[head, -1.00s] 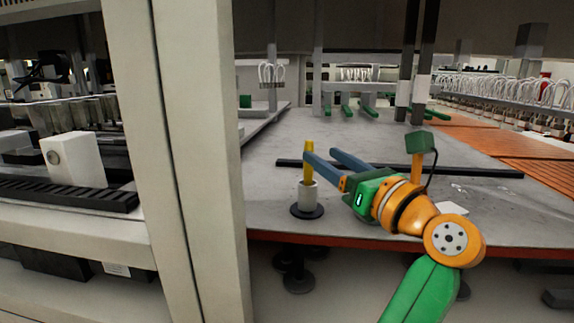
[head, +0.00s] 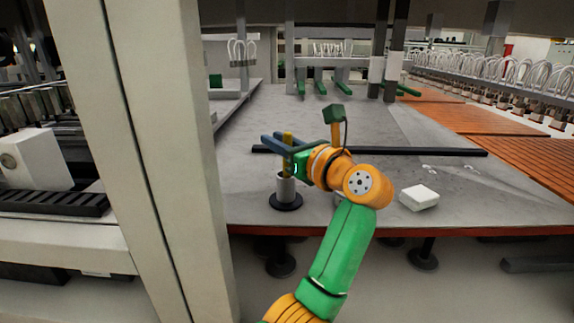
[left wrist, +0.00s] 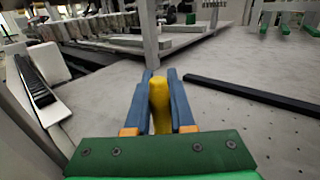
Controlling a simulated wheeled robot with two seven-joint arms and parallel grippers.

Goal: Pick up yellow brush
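The brush's lower end is hidden inside the cup. My right gripper is not in view.
A white block (head: 419,198) lies on the grey table (head: 400,170) to the right. A long dark bar (head: 400,151) lies across the table behind the gripper. A pale upright post (head: 165,150) stands close on the left. The table's right part is mostly clear.

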